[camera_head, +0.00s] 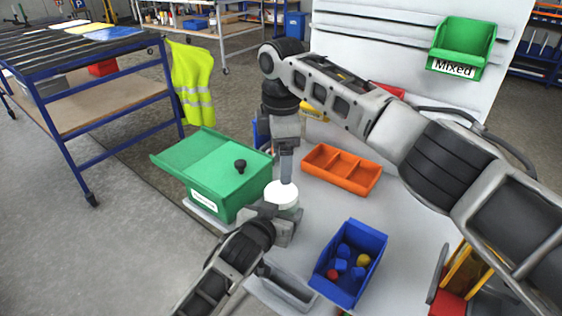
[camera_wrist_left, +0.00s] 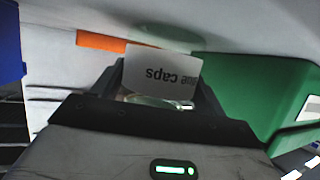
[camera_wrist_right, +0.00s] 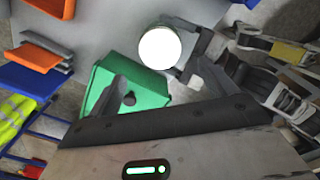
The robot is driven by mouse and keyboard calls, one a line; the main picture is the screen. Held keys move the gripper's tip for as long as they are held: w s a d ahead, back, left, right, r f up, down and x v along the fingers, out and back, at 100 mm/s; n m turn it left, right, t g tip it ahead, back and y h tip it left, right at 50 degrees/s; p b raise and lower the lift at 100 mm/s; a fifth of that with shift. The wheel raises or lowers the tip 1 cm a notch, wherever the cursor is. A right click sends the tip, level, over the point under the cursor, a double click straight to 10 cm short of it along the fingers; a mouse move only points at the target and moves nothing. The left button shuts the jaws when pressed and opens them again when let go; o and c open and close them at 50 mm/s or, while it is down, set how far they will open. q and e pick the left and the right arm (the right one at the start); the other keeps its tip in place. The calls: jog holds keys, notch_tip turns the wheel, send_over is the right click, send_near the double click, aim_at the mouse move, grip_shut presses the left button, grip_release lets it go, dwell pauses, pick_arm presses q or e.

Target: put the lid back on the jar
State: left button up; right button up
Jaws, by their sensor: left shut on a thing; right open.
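The white lid (camera_head: 281,194) shows as a round disc at the top of the jar, and also in the right wrist view (camera_wrist_right: 160,48). It appears to sit on the jar; whether it is fully seated I cannot tell. The jar (camera_wrist_left: 160,75) is clear with a white "blue caps" label, between my left fingers. My left gripper (camera_head: 280,226) is shut on the jar, mostly hiding it in the head view. My right gripper (camera_head: 286,178) points down just above the lid, open; in the right wrist view (camera_wrist_right: 175,90) the lid lies beyond its fingertips.
A green box (camera_head: 215,200) with a black knob on top (camera_head: 240,166) stands left of the jar. An orange divided tray (camera_head: 342,170) lies behind right. A blue bin (camera_head: 350,250) with small coloured pieces stands front right. A green "Mixed" bin (camera_head: 463,45) hangs behind.

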aim_at(281, 191)
jog(key=shift+f, duration=4.05)
jog(key=c, duration=1)
jog(key=o, duration=1.1)
jog(key=shift+r, duration=0.1)
jog(key=shift+r, duration=2.2)
jog(key=shift+c, duration=0.5)
